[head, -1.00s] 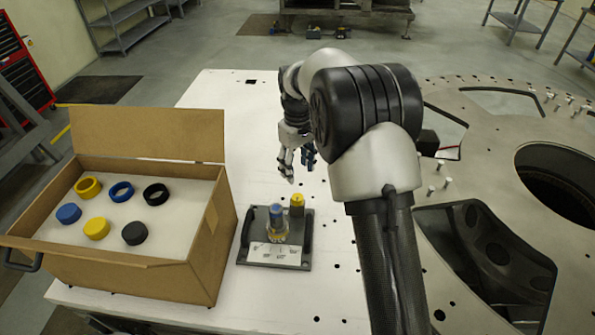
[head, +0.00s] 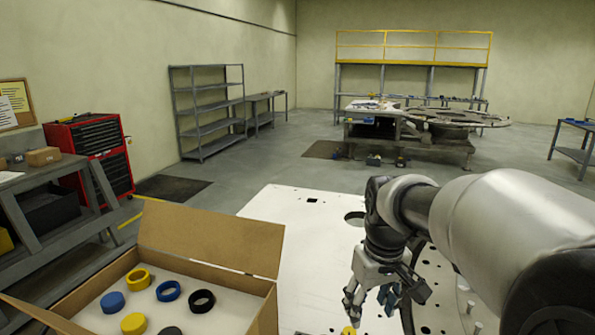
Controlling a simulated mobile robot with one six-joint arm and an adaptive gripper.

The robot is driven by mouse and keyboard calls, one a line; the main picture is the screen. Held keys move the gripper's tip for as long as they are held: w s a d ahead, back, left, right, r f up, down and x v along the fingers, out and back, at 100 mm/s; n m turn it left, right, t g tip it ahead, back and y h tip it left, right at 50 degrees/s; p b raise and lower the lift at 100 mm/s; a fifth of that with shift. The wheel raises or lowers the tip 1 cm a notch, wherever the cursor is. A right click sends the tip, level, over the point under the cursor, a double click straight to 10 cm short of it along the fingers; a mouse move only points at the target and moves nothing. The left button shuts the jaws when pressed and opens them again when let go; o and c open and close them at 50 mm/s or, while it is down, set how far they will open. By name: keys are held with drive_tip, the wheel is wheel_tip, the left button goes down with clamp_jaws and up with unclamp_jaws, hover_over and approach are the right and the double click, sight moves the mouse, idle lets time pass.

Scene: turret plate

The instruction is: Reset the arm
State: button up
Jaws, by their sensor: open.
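My gripper (head: 370,306) hangs pointing down over the white table plate (head: 293,212), right of the cardboard box. Its fingers are apart and nothing shows between them. My arm comes in from the right edge and fills the lower right. A small yellow part (head: 349,330) shows at the bottom edge just below the gripper; the rest of it is out of view.
An open cardboard box (head: 212,238) at lower left holds yellow, blue and black rings and caps on white foam. A red tool cabinet (head: 92,150) and grey shelves (head: 207,112) stand at the left.

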drive_tip(key=s+f+m+t+b, duration=0.1)
drive_tip(key=s+f+b, duration=0.1)
drive_tip(key=s, duration=0.9)
drive_tip(key=s+f+m+t+b, duration=0.1)
drive_tip(key=s+f+m+b, duration=0.1)
drive_tip(key=s, duration=1)
drive_tip(key=shift+s+f+t+b, duration=0.2)
drive_tip(key=shift+f+t+b, duration=0.2)
drive_tip(key=shift+f+b, duration=0.3)
drive_tip(key=shift+c, duration=0.5)
